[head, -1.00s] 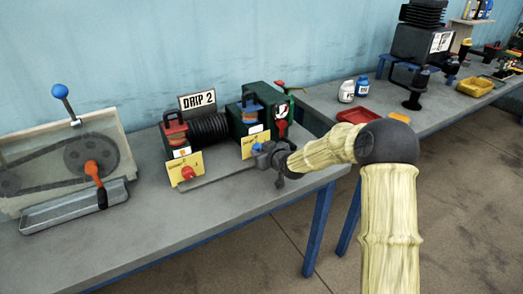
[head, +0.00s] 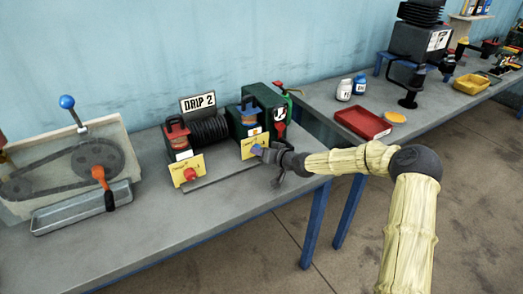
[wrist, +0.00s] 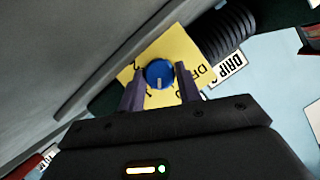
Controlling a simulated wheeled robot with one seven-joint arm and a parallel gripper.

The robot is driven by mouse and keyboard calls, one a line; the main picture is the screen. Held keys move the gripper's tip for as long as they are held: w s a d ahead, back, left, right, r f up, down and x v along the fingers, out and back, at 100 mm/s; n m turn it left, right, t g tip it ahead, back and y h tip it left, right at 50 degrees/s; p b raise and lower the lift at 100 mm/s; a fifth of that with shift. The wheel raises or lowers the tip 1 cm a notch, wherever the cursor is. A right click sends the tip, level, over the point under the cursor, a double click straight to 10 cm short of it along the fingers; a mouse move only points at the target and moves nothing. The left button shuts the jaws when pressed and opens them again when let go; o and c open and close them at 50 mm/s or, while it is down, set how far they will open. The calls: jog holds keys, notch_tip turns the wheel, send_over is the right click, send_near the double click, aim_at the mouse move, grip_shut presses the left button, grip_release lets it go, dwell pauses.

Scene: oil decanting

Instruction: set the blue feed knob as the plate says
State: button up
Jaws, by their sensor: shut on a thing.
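The blue feed knob (wrist: 159,73) sits on a yellow dial card (wrist: 190,49) in the wrist view, with a pale pointer line toward the bottom of the picture. My gripper (wrist: 160,80) is shut on the knob, one finger at each side. In the head view my gripper (head: 262,153) is at the right-hand yellow card (head: 250,143), hiding part of it. The plate (head: 198,103) reads "DRIP 2" and stands behind the machine. Part of the plate also shows in the wrist view (wrist: 229,68). The card's markings are partly covered.
A red knob (head: 190,174) on another yellow card stands to the left. A black ribbed bellows (head: 210,130) lies between the two units. A red tray (head: 363,123) and bottles are on the right bench.

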dwell(0.4)
jog(key=o, duration=1)
jog(key=v, duration=1.7)
jog(key=shift+s+d, duration=0.2)
jog(key=shift+d, duration=0.05)
jog(key=shift+f, duration=0.1)
